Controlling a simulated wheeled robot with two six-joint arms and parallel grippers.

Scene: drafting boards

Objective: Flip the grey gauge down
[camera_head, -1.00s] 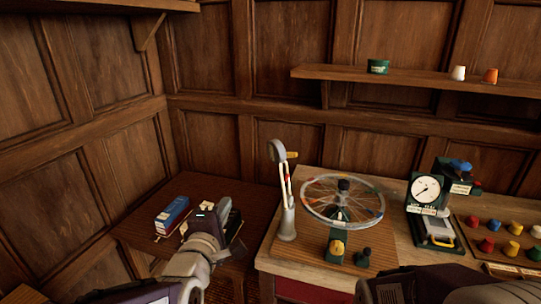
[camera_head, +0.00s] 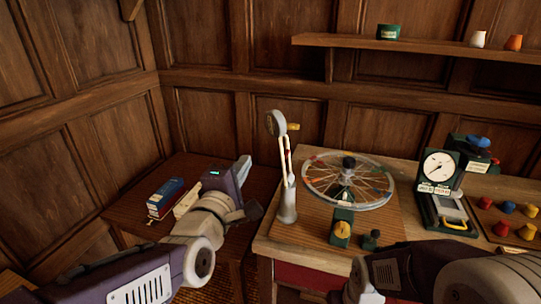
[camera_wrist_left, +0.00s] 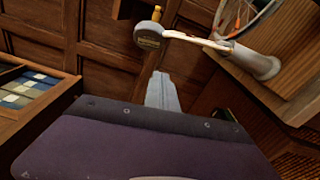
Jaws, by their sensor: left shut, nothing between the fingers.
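The grey gauge (camera_head: 276,124) has a round head on a slim pale arm that stands upright on a grey post (camera_head: 287,204), left of the spoked wheel (camera_head: 347,205). In the left wrist view the gauge's round head (camera_wrist_left: 148,36) lies beyond the fingertips, with the grey post (camera_wrist_left: 258,62) to the right. My left gripper (camera_head: 243,167) is shut and empty, left of the gauge and apart from it. Its grey fingers (camera_wrist_left: 162,92) show together in the left wrist view. My right arm is at the lower right, with its gripper out of view.
A blue box (camera_head: 166,196) sits on the dark side table at left. A dial instrument (camera_head: 438,167) and colored knobs (camera_head: 508,207) stand on the bench at right. A small green block with a yellow knob (camera_head: 341,229) is in front of the wheel. A wall shelf (camera_head: 430,54) is above.

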